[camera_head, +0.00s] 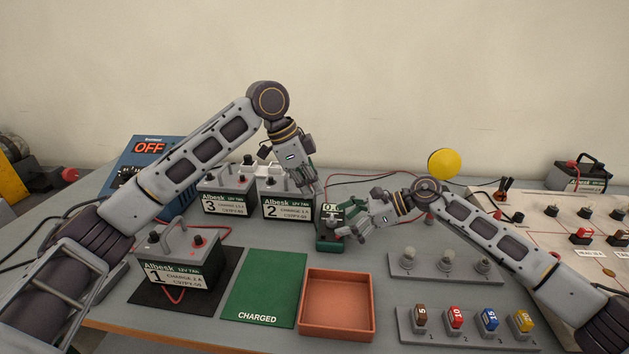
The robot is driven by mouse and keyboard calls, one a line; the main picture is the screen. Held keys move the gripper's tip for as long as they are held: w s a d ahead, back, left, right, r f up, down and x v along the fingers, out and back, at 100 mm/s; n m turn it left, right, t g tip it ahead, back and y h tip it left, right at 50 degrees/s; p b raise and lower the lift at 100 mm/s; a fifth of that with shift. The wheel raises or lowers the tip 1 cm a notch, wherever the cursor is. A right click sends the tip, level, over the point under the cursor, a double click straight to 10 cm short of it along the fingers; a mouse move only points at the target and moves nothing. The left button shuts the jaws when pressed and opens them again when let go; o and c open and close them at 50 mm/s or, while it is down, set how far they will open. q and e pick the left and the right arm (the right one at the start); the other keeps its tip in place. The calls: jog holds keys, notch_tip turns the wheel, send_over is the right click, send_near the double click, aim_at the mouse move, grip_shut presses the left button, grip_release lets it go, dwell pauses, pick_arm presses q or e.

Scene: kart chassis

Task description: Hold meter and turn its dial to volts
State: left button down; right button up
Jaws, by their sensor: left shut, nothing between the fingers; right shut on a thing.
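The meter (329,242) is a small dark green box with a lit display reading a number that starts with 0. It stands on the table near the middle, just right of battery 2. My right gripper (338,228) is shut on it from the right. Its fingers cover much of the meter's front. My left gripper (317,190) points down just above the meter's top left, shut and empty. The dial is hidden or too small to make out, so its setting cannot be told.
Batteries 3 (228,201), 2 (287,207) and 1 (178,264) stand at left. A green CHARGED mat (262,285) and an orange tray (337,333) lie in front.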

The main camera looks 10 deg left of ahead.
jog(key=o, duration=0.5)
jog(key=shift+w+d+f, duration=0.1)
jog(key=shift+d+f, duration=0.1)
jog(key=shift+f, duration=0.5)
jog(key=shift+o, duration=0.5)
jog(key=shift+w+a+f, duration=0.1)
jog(key=shift+v, duration=0.9)
jog(key=v, duration=0.3)
jog(key=r+v, duration=0.1)
jog(key=v, duration=0.6)
jog(key=shift+a+r, duration=0.15)
jog(key=shift+r, duration=0.15)
notch_tip(320, 180, up, 9)
jog(key=p, duration=0.9)
